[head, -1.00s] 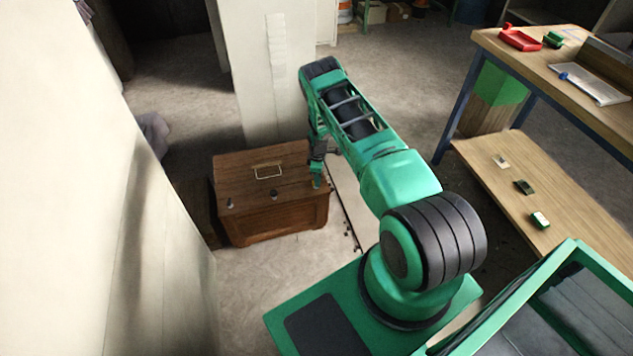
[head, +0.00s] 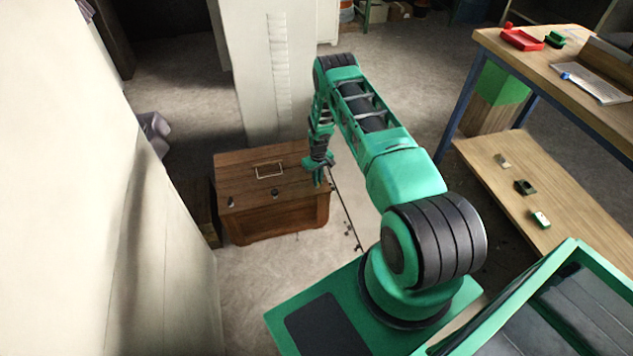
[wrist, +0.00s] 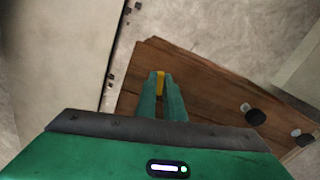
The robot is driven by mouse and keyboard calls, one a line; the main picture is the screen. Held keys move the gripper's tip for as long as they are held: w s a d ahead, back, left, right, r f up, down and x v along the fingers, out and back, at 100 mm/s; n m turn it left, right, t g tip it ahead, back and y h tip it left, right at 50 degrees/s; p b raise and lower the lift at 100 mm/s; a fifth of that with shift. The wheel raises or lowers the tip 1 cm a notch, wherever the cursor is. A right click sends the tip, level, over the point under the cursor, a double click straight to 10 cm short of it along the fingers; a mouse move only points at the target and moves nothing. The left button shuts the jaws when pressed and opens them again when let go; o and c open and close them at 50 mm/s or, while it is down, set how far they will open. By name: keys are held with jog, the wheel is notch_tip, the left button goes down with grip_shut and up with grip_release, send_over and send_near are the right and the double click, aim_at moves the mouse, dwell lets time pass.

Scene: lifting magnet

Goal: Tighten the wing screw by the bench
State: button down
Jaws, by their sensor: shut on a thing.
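A brown wooden chest (head: 275,217) stands on the floor; it also shows in the wrist view (wrist: 200,93). Two dark knobs, a middle one (head: 276,192) and a left one (head: 231,202), stand on its lid. They also show in the wrist view, one nearer my gripper (wrist: 255,117) and one farther off (wrist: 302,138). My gripper (head: 318,181) points down at the lid's right front corner, on the bench side. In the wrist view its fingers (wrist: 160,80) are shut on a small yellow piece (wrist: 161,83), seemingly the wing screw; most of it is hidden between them.
A wire handle (head: 269,170) lies on the lid. A pale pillar (head: 270,75) stands behind the chest and a pale wall (head: 70,200) to the left. The wooden bench (head: 545,75) with a lower shelf (head: 560,190) is at right. Small dark bits lie on the floor beside the chest.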

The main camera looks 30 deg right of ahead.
jog(key=m, duration=0.4)
jog(key=shift+w+a+r, duration=0.1)
jog(key=shift+w+r, duration=0.05)
jog(key=shift+w, duration=0.15)
jog(key=shift+w+a+m, duration=0.1)
jog(key=shift+m, duration=1.4)
jog(key=c, duration=1.9)
grip_release()
jog(key=shift+o, duration=0.2)
jog(key=shift+s, duration=0.2)
notch_tip(320, 180, up, 11)
jog(key=shift+f, duration=0.2)
jog(key=shift+w, duration=0.1)
